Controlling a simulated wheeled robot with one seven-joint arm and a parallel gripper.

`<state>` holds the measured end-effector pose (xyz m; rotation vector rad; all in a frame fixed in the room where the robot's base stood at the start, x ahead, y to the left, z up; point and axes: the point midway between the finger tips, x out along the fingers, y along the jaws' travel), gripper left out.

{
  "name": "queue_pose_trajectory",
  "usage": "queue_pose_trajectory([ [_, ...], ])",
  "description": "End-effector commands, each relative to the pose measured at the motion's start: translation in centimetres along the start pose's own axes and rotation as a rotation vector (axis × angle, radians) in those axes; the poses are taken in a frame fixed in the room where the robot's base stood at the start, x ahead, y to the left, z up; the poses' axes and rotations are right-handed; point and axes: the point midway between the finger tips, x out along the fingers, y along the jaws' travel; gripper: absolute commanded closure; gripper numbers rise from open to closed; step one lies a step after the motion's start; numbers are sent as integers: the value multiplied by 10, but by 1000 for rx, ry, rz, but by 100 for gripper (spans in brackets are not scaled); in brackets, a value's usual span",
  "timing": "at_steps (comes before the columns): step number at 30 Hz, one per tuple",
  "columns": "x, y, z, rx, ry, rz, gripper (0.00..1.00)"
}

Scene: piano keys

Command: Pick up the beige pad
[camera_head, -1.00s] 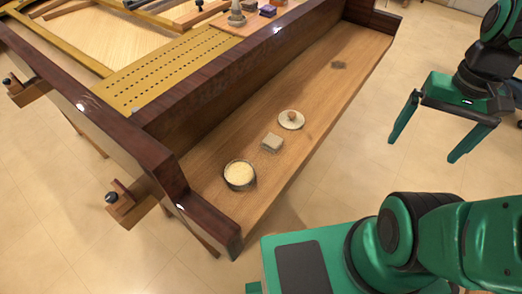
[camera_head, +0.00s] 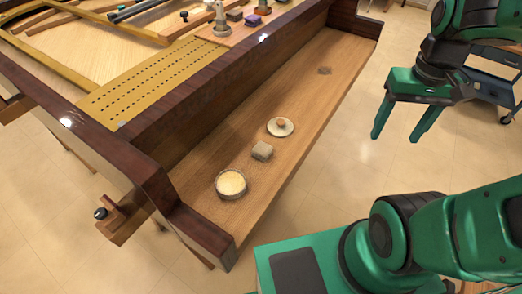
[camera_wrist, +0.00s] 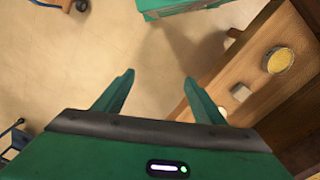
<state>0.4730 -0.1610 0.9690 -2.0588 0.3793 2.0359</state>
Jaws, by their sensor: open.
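A small beige-grey pad (camera_head: 262,150) lies on the wooden key shelf of the piano frame, between a round container and a lidded disc. It also shows in the wrist view (camera_wrist: 240,92), to the right of my fingers. My gripper (camera_head: 398,138) is open and empty, held in the air over the floor to the right of the shelf. In the wrist view its two fingers (camera_wrist: 158,85) are spread apart with only floor between them. The pad is apart from my gripper.
A round container with yellowish content (camera_head: 230,184) and a pale disc with a knob (camera_head: 280,127) flank the pad on the shelf (camera_head: 310,95). A dark raised rail (camera_head: 215,90) runs behind them. A wheeled cart (camera_head: 495,72) stands at far right.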

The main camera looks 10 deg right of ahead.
Motion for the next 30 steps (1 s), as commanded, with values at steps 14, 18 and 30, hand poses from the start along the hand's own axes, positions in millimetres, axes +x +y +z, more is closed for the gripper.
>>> queue_pose_trajectory([
  [14, 67, -211, -102, -821, 74, -27, 36],
  [18, 90, -270, -101, -997, 90, -64, 36],
  [30, 129, -318, -95, -1126, 102, -100, 36],
])
